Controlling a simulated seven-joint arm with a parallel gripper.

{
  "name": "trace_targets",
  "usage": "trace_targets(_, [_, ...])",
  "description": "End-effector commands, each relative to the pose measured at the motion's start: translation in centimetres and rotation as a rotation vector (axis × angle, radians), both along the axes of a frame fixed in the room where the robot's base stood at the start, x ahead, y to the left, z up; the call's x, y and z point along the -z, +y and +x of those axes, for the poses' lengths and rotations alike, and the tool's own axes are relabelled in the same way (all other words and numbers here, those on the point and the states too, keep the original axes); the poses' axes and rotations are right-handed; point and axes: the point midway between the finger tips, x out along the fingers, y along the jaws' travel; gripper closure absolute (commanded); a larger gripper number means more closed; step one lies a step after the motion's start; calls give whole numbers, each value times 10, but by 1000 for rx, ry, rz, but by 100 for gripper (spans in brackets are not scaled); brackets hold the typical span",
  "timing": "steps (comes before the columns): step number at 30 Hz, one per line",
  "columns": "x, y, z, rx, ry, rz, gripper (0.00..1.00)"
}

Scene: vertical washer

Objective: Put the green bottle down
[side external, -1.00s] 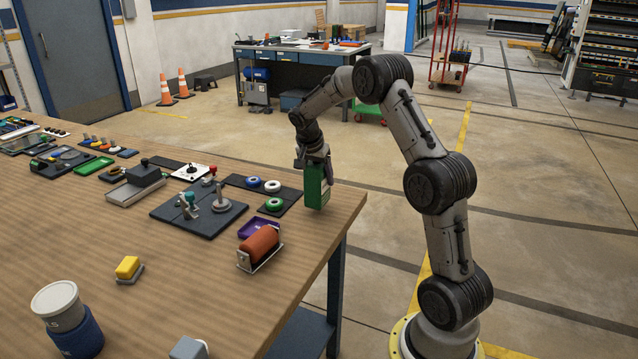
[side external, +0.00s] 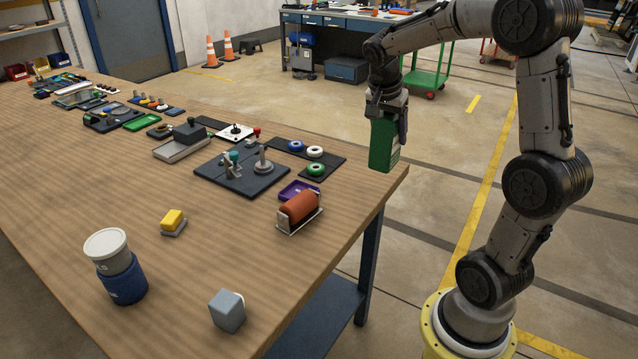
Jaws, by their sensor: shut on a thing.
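My gripper (side external: 388,110) points down and is shut on the upper part of the green bottle (side external: 382,148). The bottle is a boxy dark green container, held upright. It appears in front of the far right corner of the wooden table (side external: 230,285). Its base shows close to the tabletop, but I cannot tell whether it touches. The gripper's fingers hide the bottle's top.
A dark mat with ring washers (side external: 315,169) lies left of the bottle. An orange roller (side external: 298,207), a purple tray (side external: 298,190) and a dark plate with posts (side external: 242,174) are nearby. The front right tabletop is mostly clear around a grey block (side external: 227,311).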

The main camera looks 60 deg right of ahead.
Motion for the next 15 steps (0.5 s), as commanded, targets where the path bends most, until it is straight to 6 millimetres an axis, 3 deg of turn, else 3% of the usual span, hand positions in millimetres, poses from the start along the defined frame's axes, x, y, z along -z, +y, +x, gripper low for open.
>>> trace_targets(8, [4,8,-1,-98,-4,-2,100])
trace_targets(15, [6,70,22,-360,-6,-3,100])
